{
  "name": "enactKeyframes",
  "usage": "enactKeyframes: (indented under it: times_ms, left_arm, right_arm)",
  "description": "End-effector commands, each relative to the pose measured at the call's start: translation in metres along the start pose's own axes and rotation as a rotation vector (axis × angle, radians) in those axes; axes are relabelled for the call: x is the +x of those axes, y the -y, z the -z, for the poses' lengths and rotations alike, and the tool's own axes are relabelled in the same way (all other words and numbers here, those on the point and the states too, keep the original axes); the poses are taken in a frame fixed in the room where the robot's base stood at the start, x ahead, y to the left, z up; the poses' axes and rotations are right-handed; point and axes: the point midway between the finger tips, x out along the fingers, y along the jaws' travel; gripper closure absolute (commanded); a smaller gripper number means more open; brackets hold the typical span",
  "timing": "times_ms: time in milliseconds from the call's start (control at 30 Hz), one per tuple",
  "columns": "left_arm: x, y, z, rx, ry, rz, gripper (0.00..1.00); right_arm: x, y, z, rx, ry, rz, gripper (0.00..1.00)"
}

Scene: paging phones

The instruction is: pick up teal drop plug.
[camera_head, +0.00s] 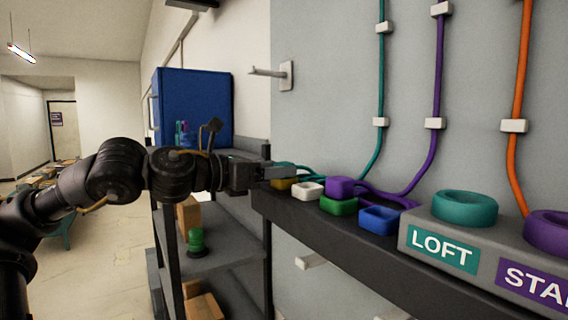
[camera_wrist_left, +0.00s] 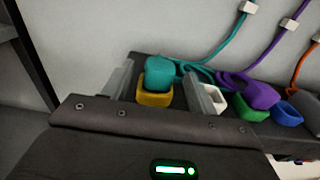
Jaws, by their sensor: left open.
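The teal drop plug (camera_wrist_left: 159,72) sits on the yellow socket (camera_wrist_left: 154,98) in the left wrist view, with its teal cord (camera_wrist_left: 215,48) running up the wall. In the head view the plug is mostly hidden behind my left gripper (camera_head: 280,171), and only a bit of the yellow socket (camera_head: 284,183) shows. My left gripper also shows in the left wrist view (camera_wrist_left: 158,82). It is open, with one finger on each side of the plug; I cannot tell whether they touch it. My right gripper is not in view.
Right of it on the dark shelf (camera_head: 330,243) are a white socket (camera_head: 308,190), a purple plug (camera_head: 340,188) on a green socket (camera_head: 338,207), and a blue socket (camera_head: 379,219). A LOFT-labelled panel (camera_head: 420,259) with round teal and purple pieces stands farther right. A shelving rack (camera_head: 232,262) stands left.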

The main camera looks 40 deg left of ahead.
Motion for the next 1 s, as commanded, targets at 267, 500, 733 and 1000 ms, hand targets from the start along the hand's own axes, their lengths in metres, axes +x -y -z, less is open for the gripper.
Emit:
enactKeyframes:
  times_ms: [267, 500, 733, 1000]
  left_arm:
    - [0.023, -0.001, -0.001, -0.002, -0.003, 0.0, 0.42]
    - [0.026, -0.001, 0.0, -0.001, 0.001, -0.001, 0.42]
    - [0.026, -0.001, 0.0, -0.001, 0.0, 0.0, 0.59]
    - [0.026, -0.001, 0.0, -0.001, 0.0, 0.0, 0.91]
  right_arm:
    - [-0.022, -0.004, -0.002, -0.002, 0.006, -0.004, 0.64]
    - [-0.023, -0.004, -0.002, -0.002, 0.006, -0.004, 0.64]
    - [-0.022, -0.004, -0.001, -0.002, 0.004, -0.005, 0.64]
    - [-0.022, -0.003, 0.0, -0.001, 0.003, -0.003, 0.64]
